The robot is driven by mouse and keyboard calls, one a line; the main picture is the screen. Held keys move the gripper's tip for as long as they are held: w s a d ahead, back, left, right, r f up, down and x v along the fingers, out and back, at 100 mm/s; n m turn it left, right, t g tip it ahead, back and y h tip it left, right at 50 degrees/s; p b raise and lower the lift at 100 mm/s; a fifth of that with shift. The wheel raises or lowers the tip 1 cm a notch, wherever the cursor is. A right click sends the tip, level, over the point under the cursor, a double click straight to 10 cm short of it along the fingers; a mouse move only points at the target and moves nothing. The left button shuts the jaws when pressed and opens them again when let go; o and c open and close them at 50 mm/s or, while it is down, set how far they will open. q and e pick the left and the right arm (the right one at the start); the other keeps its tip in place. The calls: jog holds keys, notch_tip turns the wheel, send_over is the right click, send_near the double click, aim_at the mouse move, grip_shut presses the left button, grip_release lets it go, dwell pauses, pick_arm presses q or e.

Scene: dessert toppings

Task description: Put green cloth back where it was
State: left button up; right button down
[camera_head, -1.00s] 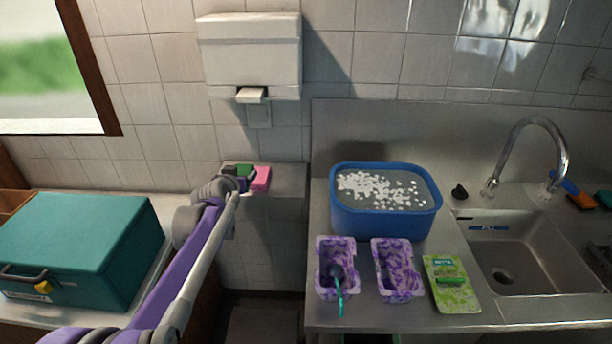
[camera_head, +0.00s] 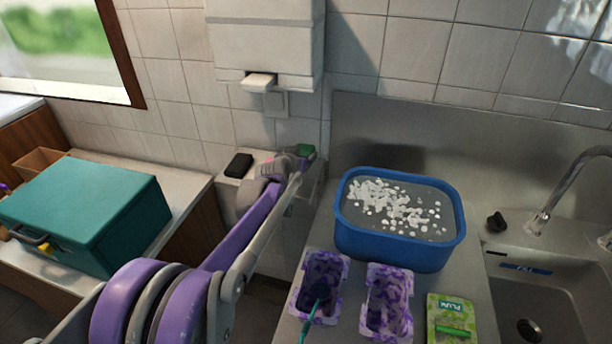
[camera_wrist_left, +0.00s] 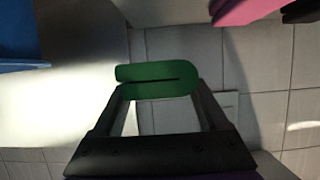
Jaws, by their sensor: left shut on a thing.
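The green cloth (camera_head: 306,151) is a folded piece held in my left gripper (camera_head: 297,160), near the right end of the small wall ledge. In the left wrist view the folded green cloth (camera_wrist_left: 157,78) sits between the two dark fingertips (camera_wrist_left: 158,88), clear of the grey surface as far as I can tell. The gripper is shut on it. In the head view the arm hides part of the ledge. My right gripper is not in view.
A black block (camera_head: 238,165) lies on the ledge's left part; a pink piece (camera_wrist_left: 247,10) lies beside it, mostly hidden by my arm in the head view. A blue tub (camera_head: 398,246) with white bits stands right of the gripper. A teal box (camera_head: 85,205) stands left.

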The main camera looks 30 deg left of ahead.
aim_at(301, 181)
pick_arm(q)
notch_tip(301, 181, down, 3)
jog(key=shift+s+a+r, duration=0.1)
jog(key=shift+f, duration=2.15)
jog(key=shift+b, duration=0.3)
jog(key=shift+f, duration=0.15)
jog(key=o, duration=1.4)
jog(key=shift+s+r, duration=0.15)
jog(key=shift+r, duration=0.15)
jog(key=v, duration=1.1)
jog(key=shift+s+d, duration=0.2)
jog(key=shift+s, duration=0.1)
